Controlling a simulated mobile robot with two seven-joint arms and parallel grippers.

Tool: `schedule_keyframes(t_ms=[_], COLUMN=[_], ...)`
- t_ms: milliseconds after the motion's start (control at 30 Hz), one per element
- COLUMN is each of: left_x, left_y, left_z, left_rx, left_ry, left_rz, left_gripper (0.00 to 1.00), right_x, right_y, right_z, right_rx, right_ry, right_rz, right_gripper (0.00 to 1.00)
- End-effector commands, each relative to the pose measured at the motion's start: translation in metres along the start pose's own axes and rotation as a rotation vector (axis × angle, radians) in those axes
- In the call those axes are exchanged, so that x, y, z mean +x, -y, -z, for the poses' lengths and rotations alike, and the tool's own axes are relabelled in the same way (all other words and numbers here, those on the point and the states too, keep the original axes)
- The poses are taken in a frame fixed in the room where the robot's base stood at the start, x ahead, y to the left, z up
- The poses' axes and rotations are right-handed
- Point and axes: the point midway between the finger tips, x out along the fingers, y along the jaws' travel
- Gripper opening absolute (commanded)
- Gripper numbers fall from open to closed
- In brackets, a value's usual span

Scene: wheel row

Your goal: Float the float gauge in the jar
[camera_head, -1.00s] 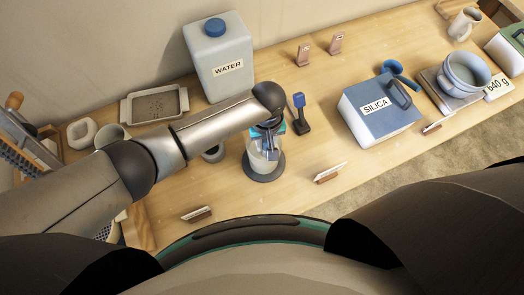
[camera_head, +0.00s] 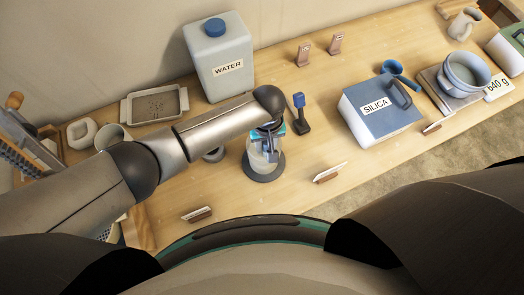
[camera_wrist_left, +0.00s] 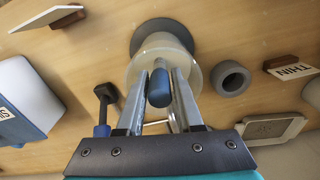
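The glass jar (camera_head: 258,160) stands on a dark round base on the bench; its pale rim (camera_wrist_left: 206,70) shows in the left wrist view. The float gauge has a blue, rounded body (camera_wrist_left: 159,90) and what looks like a thin pale stem. My left gripper (camera_wrist_left: 161,78) is over the jar's mouth, its fingertips on either side of the blue body, seemingly closed on it. In the head view the left gripper (camera_head: 271,140) points down at the jar, and my wrist hides part of it. Whether the gauge touches liquid cannot be told. My right gripper is out of view.
The WATER container (camera_head: 218,60) is behind, the SILICA box (camera_head: 378,118) to the right. A small card (camera_head: 330,172) stands in front.

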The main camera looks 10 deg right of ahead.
Motion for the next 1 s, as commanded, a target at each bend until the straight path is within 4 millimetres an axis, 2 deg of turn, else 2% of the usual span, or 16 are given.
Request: schedule_keyframes(t_ms=[33,100,567,1000], left_x=[0.000,0.000,-0.001,-0.014], left_y=[0.000,0.000,0.000,0.000], left_z=[0.000,0.000,0.000,0.000], left_rx=[0.000,0.000,0.000,-0.001], left_ry=[0.000,0.000,0.000,0.000], left_rz=[0.000,0.000,0.000,0.000], left_gripper=[0.42,0.49,0.49,0.49], right_x=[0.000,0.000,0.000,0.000], right_y=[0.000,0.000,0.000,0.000], right_z=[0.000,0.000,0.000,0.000], right_rx=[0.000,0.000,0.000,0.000], right_ry=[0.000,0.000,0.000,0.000], right_rz=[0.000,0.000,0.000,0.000], right_gripper=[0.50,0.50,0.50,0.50])
